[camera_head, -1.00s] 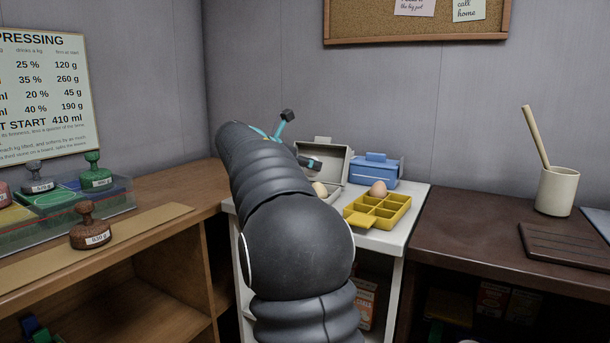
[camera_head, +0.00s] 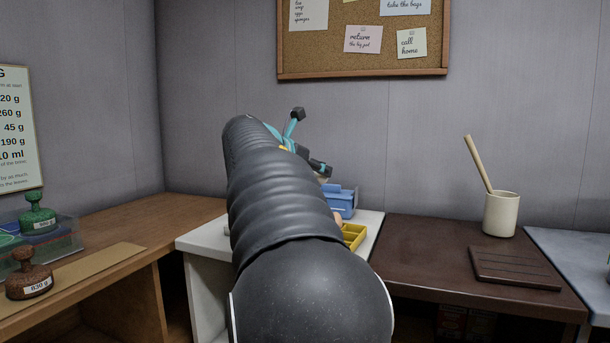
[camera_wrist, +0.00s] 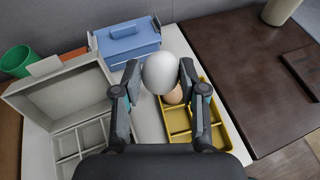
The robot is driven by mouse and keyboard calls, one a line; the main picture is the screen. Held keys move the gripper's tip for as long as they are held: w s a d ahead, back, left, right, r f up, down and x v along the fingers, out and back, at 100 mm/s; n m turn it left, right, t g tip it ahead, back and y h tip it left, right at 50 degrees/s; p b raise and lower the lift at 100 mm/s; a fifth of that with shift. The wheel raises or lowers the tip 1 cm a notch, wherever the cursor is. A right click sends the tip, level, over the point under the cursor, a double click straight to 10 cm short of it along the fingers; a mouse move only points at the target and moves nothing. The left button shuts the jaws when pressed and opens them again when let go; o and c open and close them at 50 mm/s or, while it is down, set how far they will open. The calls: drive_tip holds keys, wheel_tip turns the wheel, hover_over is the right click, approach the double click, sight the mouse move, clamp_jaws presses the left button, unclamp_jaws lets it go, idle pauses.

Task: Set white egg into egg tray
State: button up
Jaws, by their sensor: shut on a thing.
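My gripper (camera_wrist: 160,78) is shut on the white egg (camera_wrist: 160,72) and holds it up between its two fingertips in the wrist view. A brown egg (camera_wrist: 173,96) sits in the tray, partly hidden by the white egg. In the head view my arm hides most of the tray (camera_head: 354,236), and only its right part shows. My gripper (camera_head: 322,168) there is mostly hidden by my arm.
A grey divided box with its lid up (camera_wrist: 62,98) stands left of the tray. A blue box (camera_wrist: 125,42) is behind. A dark brown counter (camera_head: 420,292) with a cream cup (camera_head: 501,215) lies to the right. A brown stamp weight (camera_head: 29,275) is at far left.

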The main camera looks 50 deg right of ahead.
drive_tip(key=s+a+f+b, duration=0.1)
drive_tip(key=s+f+b, duration=0.4)
drive_tip(key=s, duration=0.3)
drive_tip(key=shift+s+a+f, duration=0.25)
drive_tip(key=shift+a+f, duration=0.05)
drive_tip(key=shift+f, duration=0.5)
drive_tip(key=shift+d, duration=0.1)
drive_tip(key=shift+d+p, duration=0.5)
drive_tip(key=shift+d, duration=0.1)
drive_tip(key=shift+f, duration=0.4)
drive_tip(key=shift+f+b, duration=1.75)
drive_tip(key=shift+f, duration=0.8)
idle(1.7)
